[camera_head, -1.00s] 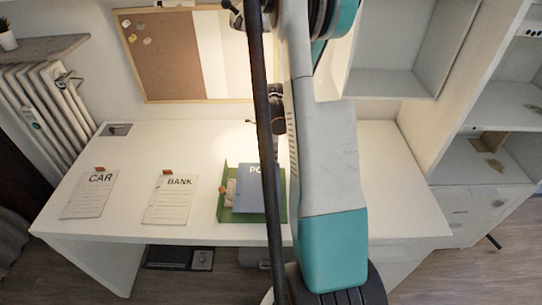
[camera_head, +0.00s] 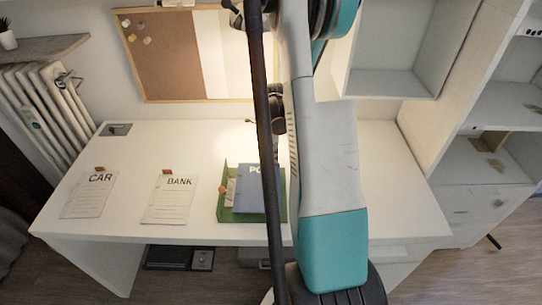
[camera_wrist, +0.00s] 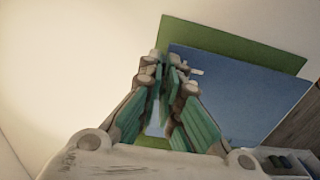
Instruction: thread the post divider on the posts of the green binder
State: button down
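The green binder (camera_head: 223,211) lies open on the desk in the head view, partly behind my arm. The blue post divider (camera_head: 258,187), lettered "PO…", lies over it, its right part hidden. In the wrist view the divider (camera_wrist: 240,95) covers much of the binder (camera_wrist: 230,42), which shows along the far edge. My gripper (camera_wrist: 167,66) is at the divider's left side, fingertips close together. Blue shows between the fingers, but I cannot tell whether they pinch the sheet. The binder's posts cannot be made out.
A BANK sheet (camera_head: 168,203) and a CAR sheet (camera_head: 89,196) lie to the left on the white desk (camera_head: 200,150). A cork and white board (camera_head: 162,55) is on the wall behind. Shelves (camera_head: 395,45) stand at the right. The desk's back left is mostly clear.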

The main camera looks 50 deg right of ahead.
jog(key=shift+f+b, duration=1.05)
jog(key=shift+f, duration=0.25)
dwell(1.1)
jog(key=c, duration=1.7)
grip_release()
notch_tip(320, 180, up, 12)
jog(key=shift+r, duration=0.1)
jog(key=shift+w, duration=0.1)
